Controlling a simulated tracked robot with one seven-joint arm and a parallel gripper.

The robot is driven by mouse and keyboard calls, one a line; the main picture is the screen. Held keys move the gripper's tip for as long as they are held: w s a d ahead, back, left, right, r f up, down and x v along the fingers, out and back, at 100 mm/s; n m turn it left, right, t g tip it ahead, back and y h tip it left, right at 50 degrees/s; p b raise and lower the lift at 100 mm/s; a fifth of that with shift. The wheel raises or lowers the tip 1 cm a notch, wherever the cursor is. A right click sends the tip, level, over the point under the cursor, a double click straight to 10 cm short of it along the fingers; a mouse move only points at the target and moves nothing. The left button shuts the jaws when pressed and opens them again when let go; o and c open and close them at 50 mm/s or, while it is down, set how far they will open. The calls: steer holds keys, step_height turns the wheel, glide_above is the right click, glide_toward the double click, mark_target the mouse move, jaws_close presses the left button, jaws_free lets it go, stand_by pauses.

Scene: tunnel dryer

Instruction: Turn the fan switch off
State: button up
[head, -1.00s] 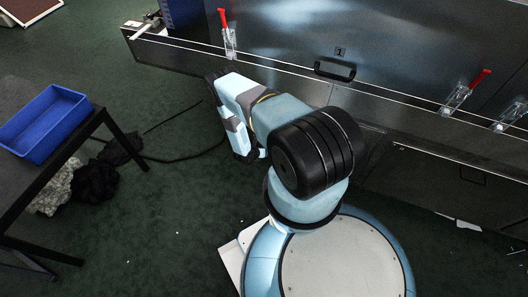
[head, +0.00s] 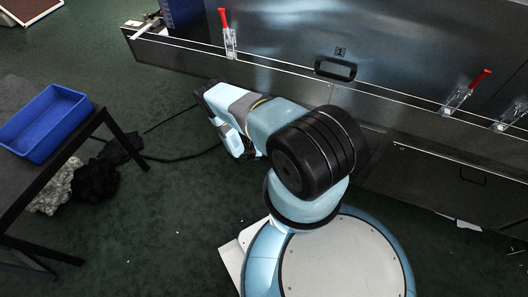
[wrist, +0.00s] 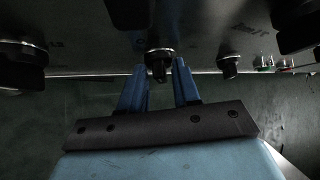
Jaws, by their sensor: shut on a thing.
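In the wrist view, my gripper (wrist: 160,75) has its two blue fingers on either side of a small dark knob (wrist: 160,56) on a metal panel. The gripper is shut on this knob. The knob has a bright ring at its base. I cannot read its label, so I cannot confirm that it is the fan switch or tell its setting. In the head view, the wrist end of my arm reaches to the left beside the long metal dryer, and the fingers and knob are hidden.
Another dark knob (wrist: 229,66) and small coloured parts (wrist: 265,63) sit to the right on the panel. A larger black part (wrist: 22,62) is at left. The dryer (head: 285,70) has red-handled clamps (head: 228,35). A blue bin (head: 45,122) stands on a dark table.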

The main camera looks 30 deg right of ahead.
steer(key=shift+w+n+g+h, duration=0.15)
steer(key=shift+n+g+h, duration=0.15)
steer(key=shift+h, duration=0.2)
steer(key=o, duration=0.7)
steer(key=v, duration=1.3)
steer(key=shift+a+r, duration=0.2)
steer(key=shift+a, duration=0.15)
